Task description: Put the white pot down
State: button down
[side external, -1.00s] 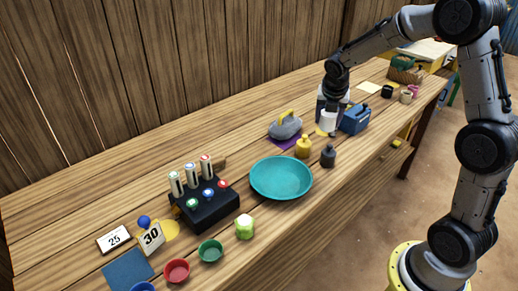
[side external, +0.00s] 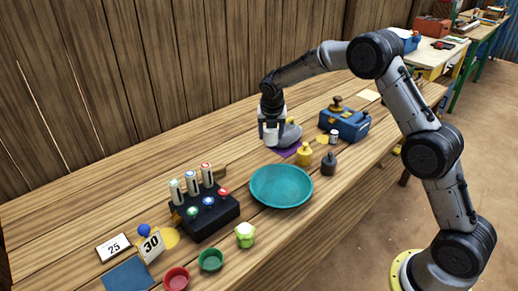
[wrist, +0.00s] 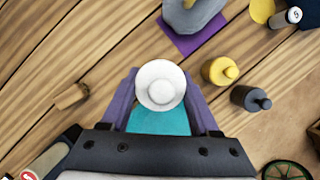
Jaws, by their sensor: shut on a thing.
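My gripper (side external: 270,130) is shut on the white pot (side external: 271,137). In the side view it holds the pot upright above the table, left of the grey flat-based object. In the wrist view the round white top of the pot (wrist: 160,85) shows between the two fingers of my gripper (wrist: 160,98). The pot's underside is hidden there, and I cannot tell its exact height. The wooden table (side external: 100,210) lies below.
The grey object (side external: 290,136) on a purple mat is close on the right. A teal dish (side external: 281,186), yellow weight (side external: 304,155) and dark weight (side external: 329,164) stand nearer the front. A black rack (side external: 208,218) is front left. Bare wood lies left of my gripper.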

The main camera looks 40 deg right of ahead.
send_over(259, 154)
jog(key=s, duration=0.1)
jog(key=f, duration=0.4)
jog(key=a+f, duration=0.1)
jog(key=f, duration=0.1)
jog(key=shift+f, duration=0.2)
jog(key=shift+w+f, duration=0.1)
jog(key=shift+f, duration=1.55)
jog(key=shift+c, duration=0.6)
grip_release()
jog(key=shift+f, duration=0.2)
jog(key=shift+r, duration=0.1)
jog(key=v, duration=1.2)
